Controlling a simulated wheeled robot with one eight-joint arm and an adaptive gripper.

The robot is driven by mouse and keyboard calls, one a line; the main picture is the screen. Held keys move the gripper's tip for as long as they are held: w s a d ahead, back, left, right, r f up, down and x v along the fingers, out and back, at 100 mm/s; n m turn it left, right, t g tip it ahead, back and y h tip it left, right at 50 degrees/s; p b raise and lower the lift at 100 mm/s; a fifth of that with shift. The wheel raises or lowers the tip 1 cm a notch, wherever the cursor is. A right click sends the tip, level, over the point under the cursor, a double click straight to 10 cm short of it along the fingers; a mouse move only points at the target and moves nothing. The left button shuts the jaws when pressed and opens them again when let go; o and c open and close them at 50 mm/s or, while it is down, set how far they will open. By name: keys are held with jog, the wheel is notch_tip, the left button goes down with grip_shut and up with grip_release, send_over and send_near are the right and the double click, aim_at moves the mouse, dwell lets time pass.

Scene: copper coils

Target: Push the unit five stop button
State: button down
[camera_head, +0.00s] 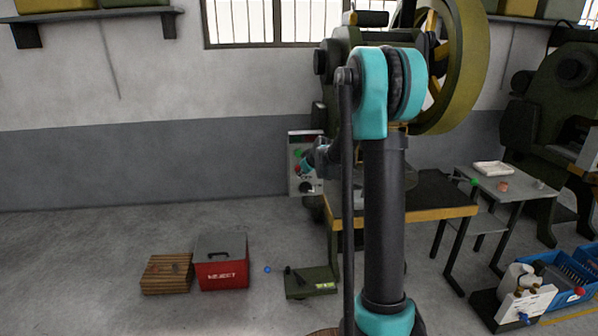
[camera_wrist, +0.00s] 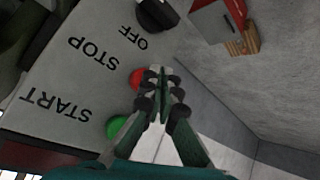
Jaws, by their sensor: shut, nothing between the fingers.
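The grey control panel (camera_head: 293,177) hangs at the left side of the green press in the head view. In the wrist view the panel (camera_wrist: 60,75) appears upside down with START, STOP and OFF lettering. The red button (camera_wrist: 136,78) sits by STOP, the green button (camera_wrist: 116,127) by START, and a black knob (camera_wrist: 154,14) by OFF. My gripper (camera_wrist: 156,74) is shut and empty, its tips overlapping the right edge of the red button. I cannot tell whether they touch it. In the head view my gripper (camera_head: 309,160) is small and in front of the panel. No unit number is readable.
The press's large yellow-rimmed wheel (camera_head: 466,60) is above right. A work table (camera_head: 440,213) stands beside my arm. A red REJECT box (camera_head: 222,275), a wooden pallet (camera_head: 166,274) and a green floor pedal (camera_head: 312,283) lie on the floor. The left floor is mostly clear.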

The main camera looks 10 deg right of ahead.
jog(key=shift+s, duration=0.1)
jog(key=shift+s, duration=2.4)
jog(key=s+d+f+m+g+h, duration=0.1)
jog(key=s+f+m, duration=0.1)
jog(key=s, duration=1.1)
jog(key=s+d+f+m+g+h, duration=0.1)
jog(key=s+f+m+g, duration=0.1)
jog(key=s, duration=1.1)
jog(key=s+d+f+m+g+h, duration=0.1)
jog(key=s+f+m, duration=0.2)
jog(key=s, duration=1)
notch_tip(320, 180, down, 2)
jog(key=shift+s+d+f+m+g, duration=0.1)
jog(key=shift+s+d+m+g, duration=0.2)
jog(key=shift+d+g, duration=0.1)
